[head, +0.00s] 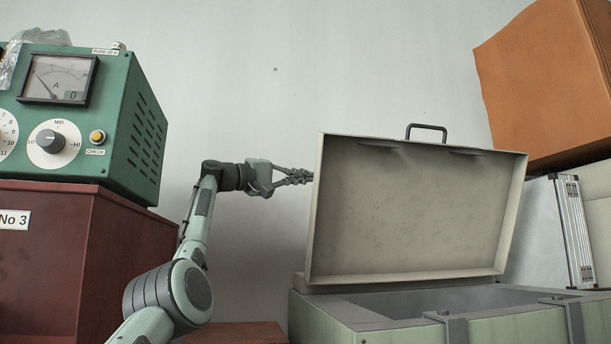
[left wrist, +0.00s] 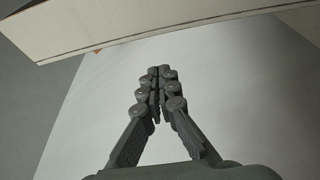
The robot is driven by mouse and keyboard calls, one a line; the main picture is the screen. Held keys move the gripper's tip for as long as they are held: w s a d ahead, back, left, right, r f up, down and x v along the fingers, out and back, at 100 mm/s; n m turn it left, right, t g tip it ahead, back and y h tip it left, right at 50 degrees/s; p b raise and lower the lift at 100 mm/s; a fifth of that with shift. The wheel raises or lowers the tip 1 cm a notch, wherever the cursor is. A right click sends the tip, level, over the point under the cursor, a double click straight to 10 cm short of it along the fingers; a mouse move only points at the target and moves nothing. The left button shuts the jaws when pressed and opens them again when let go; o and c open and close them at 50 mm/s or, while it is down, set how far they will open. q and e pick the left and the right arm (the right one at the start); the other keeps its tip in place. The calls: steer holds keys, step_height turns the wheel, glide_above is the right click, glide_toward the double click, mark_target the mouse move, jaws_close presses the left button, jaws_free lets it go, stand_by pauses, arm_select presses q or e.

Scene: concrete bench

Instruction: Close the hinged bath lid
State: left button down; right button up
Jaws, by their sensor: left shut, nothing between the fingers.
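The bath lid (head: 415,215) stands open, nearly upright, at the back of the pale green bath (head: 520,322) in the head view. A dark handle (head: 428,128) sits on its top edge. My left gripper (head: 308,177) is shut and empty, with its fingertips at the lid's left edge. Whether they touch it or reach behind it, I cannot tell. In the left wrist view the shut fingers (left wrist: 156,75) point toward a pale edge (left wrist: 120,28), probably the lid's, with a gap showing in the picture. My right gripper is not in view.
A green meter box (head: 130,120) stands on a dark red cabinet (head: 110,260) at the left. An orange-brown box (head: 545,85) and a silver ridged case (head: 572,230) are at the right, close to the lid. The wall above the arm is clear.

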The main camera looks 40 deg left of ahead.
arm_select(q)
steer(key=shift+s+d+f, duration=0.45)
steer(key=shift+s+d, duration=0.15)
steer(key=shift+d, duration=0.05)
steer(key=shift+s+d+f, duration=0.45)
steer(key=shift+s+d, duration=0.15)
